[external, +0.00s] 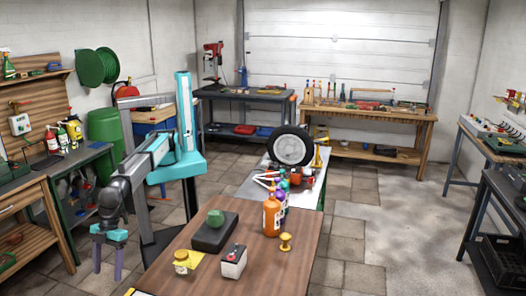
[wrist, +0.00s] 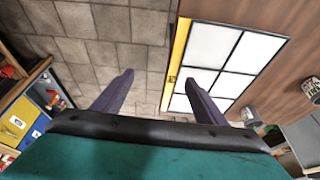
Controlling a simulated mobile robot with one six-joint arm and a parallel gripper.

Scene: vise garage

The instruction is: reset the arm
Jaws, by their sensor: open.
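My arm rises from a teal column and bends down at the left of the external view. My gripper (external: 107,272) hangs there pointing down, left of the brown wooden table (external: 165,262). Its two purple fingers are apart, with nothing between them. In the wrist view my gripper (wrist: 158,77) also shows spread and empty. Tiled floor lies behind the left finger, and a white-paned panel with a yellow edge (wrist: 226,62) lies behind the right one.
On the table are a black block (external: 214,238) with a green object on it, a white-and-black box (external: 233,262), a yellow jar (external: 182,262), an orange bottle (external: 271,216) and a gold spool-like piece (external: 286,243). A wooden workbench (external: 32,194) stands left. Floor is open at right.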

